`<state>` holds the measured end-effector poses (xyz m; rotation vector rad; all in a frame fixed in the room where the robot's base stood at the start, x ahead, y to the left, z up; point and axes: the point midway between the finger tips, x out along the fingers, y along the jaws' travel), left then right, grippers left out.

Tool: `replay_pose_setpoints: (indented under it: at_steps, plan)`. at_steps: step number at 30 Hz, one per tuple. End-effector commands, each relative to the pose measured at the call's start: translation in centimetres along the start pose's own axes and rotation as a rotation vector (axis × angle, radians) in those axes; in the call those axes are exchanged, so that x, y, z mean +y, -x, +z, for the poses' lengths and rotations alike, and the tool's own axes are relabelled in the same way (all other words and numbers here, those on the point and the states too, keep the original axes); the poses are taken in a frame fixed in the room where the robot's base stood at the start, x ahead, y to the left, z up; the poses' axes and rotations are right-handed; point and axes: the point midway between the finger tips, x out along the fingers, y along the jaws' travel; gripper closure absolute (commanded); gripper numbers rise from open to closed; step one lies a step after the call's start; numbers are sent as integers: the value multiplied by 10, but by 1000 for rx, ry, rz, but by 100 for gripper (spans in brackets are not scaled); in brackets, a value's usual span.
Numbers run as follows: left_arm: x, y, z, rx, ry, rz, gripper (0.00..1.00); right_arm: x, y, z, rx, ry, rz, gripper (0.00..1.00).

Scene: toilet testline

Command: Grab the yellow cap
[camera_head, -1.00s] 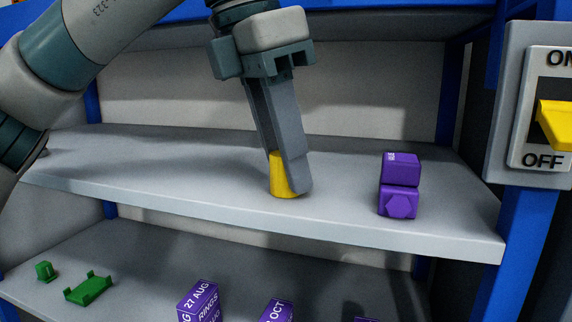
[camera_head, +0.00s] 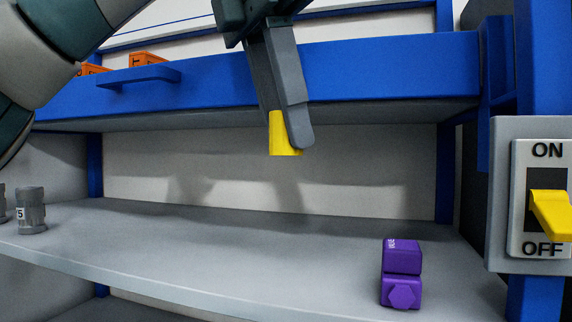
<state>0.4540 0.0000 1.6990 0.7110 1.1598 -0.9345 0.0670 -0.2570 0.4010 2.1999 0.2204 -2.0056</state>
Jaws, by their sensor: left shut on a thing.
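The yellow cap (camera_head: 282,136) is held in the air above the grey shelf in the head view. My left gripper (camera_head: 290,132) comes down from the top and is shut on the cap. The near finger covers the cap's right part. The cap's lower end hangs free, clear of the shelf surface. My right gripper is not in view.
A purple block (camera_head: 402,272) stands at the right of the grey shelf (camera_head: 200,250). A grey cylinder (camera_head: 32,210) stands at the left. A blue beam (camera_head: 380,70) runs behind the gripper. A switch panel (camera_head: 545,200) with a yellow lever is at the right.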

Motion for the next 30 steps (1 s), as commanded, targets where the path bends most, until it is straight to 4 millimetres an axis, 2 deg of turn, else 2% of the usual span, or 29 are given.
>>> replay_pose_setpoints:
  at_steps: [1, 3, 9, 30]
  plan:
    - [0, 12, 3, -3, 4, 3, 94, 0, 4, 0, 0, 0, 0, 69]
    - [0, 22, 6, -3, 4, 2, 94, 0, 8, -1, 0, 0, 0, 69]
    - [0, 38, 10, -1, 1, 1, 94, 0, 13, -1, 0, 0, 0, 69]
    - [0, 40, 11, -1, 0, 0, 94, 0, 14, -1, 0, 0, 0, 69]
